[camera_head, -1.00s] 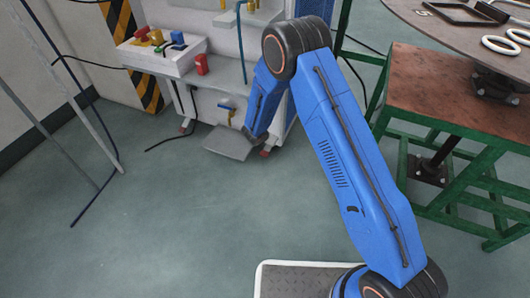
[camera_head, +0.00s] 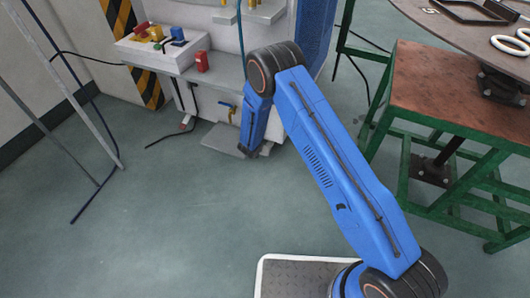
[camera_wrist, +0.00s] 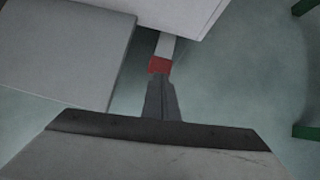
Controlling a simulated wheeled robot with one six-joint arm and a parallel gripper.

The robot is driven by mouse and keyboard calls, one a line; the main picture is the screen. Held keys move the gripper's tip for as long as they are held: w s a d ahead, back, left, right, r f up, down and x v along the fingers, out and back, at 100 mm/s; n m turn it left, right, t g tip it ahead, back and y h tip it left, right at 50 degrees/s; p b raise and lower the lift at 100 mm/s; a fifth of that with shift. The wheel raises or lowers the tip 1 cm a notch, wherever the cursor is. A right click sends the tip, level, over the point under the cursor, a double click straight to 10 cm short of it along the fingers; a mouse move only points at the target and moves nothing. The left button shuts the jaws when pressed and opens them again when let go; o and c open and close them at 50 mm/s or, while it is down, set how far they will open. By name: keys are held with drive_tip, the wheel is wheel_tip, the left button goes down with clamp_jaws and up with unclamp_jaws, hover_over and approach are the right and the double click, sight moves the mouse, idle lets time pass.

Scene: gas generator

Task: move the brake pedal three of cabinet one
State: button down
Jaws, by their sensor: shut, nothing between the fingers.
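The white cabinet (camera_head: 208,98) stands at the back, with a flat grey foot pedal (camera_head: 221,139) low at its front, partly hidden by my forearm. In the wrist view, a wide grey plate (camera_wrist: 62,48) at upper left looks like this pedal; I cannot tell whether it is number three. My gripper (camera_wrist: 160,80) is shut and empty, to the right of the plate and apart from it in the picture.
A white shelf (camera_head: 135,51) on the cabinet carries red, yellow and blue parts. A green-framed table (camera_head: 425,90) stands at right. A thin grey stand (camera_head: 82,90) is at left, and a black cable (camera_head: 165,137) lies on the floor. The floor at front left is clear.

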drive_tip(key=x, duration=0.6)
drive_tip(key=shift+f, duration=0.15)
idle(0.4)
drive_tip(key=shift+f, duration=2.1)
drive_tip(key=s, duration=0.1)
drive_tip(key=s+r, duration=0.1)
drive_tip(key=s, duration=0.1)
drive_tip(key=shift+a, duration=0.25)
drive_tip(key=shift+r, duration=0.1)
